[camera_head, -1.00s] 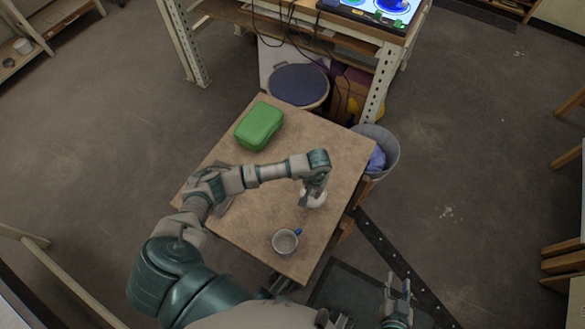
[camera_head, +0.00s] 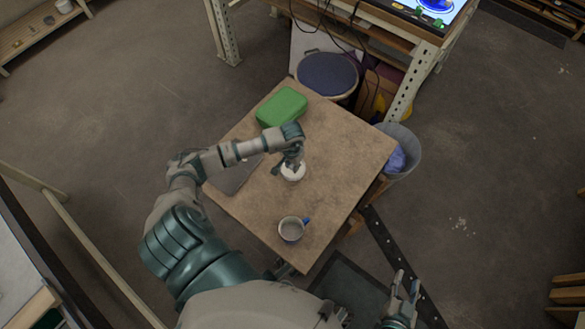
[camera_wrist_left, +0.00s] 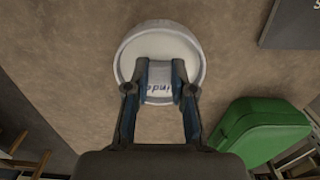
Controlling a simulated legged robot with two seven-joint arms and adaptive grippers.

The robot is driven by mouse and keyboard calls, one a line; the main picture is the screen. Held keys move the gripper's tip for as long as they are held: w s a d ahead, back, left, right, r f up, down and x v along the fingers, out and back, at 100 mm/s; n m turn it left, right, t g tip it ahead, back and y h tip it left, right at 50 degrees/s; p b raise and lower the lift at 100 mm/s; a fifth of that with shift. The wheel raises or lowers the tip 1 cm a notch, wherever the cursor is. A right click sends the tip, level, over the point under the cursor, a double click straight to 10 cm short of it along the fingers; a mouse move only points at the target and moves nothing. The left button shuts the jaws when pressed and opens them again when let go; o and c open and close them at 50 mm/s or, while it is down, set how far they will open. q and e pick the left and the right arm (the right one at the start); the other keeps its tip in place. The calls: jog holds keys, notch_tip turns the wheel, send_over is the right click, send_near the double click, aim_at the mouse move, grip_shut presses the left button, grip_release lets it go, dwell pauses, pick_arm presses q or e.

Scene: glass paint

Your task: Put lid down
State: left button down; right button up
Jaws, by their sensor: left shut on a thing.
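The round white lid (camera_head: 293,174) is under my left gripper (camera_head: 291,163), over the middle of the brown table (camera_head: 335,150). In the left wrist view the lid (camera_wrist_left: 160,42) faces me with dark lettering partly hidden by the fingers. My left gripper (camera_wrist_left: 161,82) is shut on the lid's middle part. I cannot tell whether the lid touches the tabletop. A grey mug (camera_head: 291,231) with a blue handle stands open near the table's front corner. My right gripper (camera_head: 405,287) is away from the table at the lower right, fingers apart and empty.
A green case (camera_head: 282,106) lies at the table's back left. A dark grey flat object (camera_head: 236,177) lies at the left edge, partly behind my arm. A bin (camera_head: 402,150) stands beyond the right edge. The tabletop right of the lid is clear.

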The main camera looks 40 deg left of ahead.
aim_at(292, 166)
pick_arm(q)
notch_tip(292, 166, down, 3)
jog(key=shift+s+b, duration=0.1)
jog(key=shift+b, duration=0.2)
jog(key=shift+a+f, duration=0.15)
jog(key=shift+f, duration=0.05)
jog(key=shift+a, duration=0.2)
jog(key=c, duration=1)
grip_release()
jog(key=shift+c, duration=0.2)
jog(key=shift+o, duration=0.3)
jog(key=shift+d, duration=0.15)
pick_arm(e)
jog(key=shift+w+a+r+t, duration=0.6)
jog(key=shift+r+t, duration=0.2)
jog(key=shift+r, duration=0.05)
pick_arm(q)
jog(key=shift+d+r, duration=0.1)
jog(key=shift+r, duration=0.05)
pick_arm(e)
jog(key=shift+d, duration=0.15)
